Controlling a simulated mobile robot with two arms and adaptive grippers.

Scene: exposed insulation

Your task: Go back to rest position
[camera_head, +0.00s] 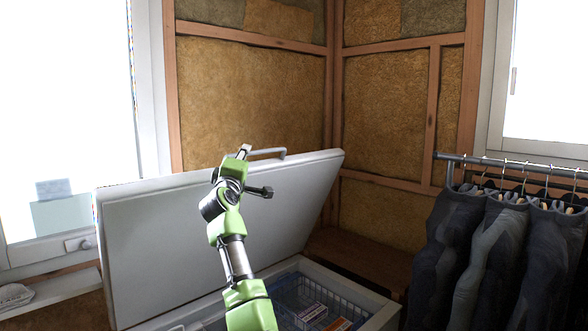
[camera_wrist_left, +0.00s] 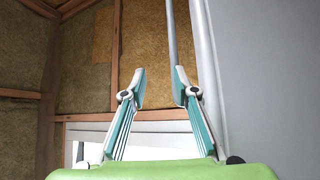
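My left arm rises in front of the open, upright white lid (camera_head: 150,255) of a chest freezer in the head view. My left gripper (camera_head: 243,152) is small there, beside the lid's grey handle (camera_head: 268,152). In the left wrist view, my left gripper (camera_wrist_left: 158,88) has its two teal and white fingers spread apart, with nothing seen between them. Pale bars (camera_wrist_left: 205,70) run upward beyond the fingers next to a grey surface. Contact with the handle cannot be made out. My right gripper is in neither view.
The freezer's inside holds a wire basket (camera_head: 330,293) with a few packages (camera_head: 313,313). A rail (camera_head: 515,165) with dark trousers (camera_head: 490,255) stands at the right. Windows flank walls of exposed insulation (camera_head: 250,90). A low brown bench (camera_head: 365,255) lies behind the freezer.

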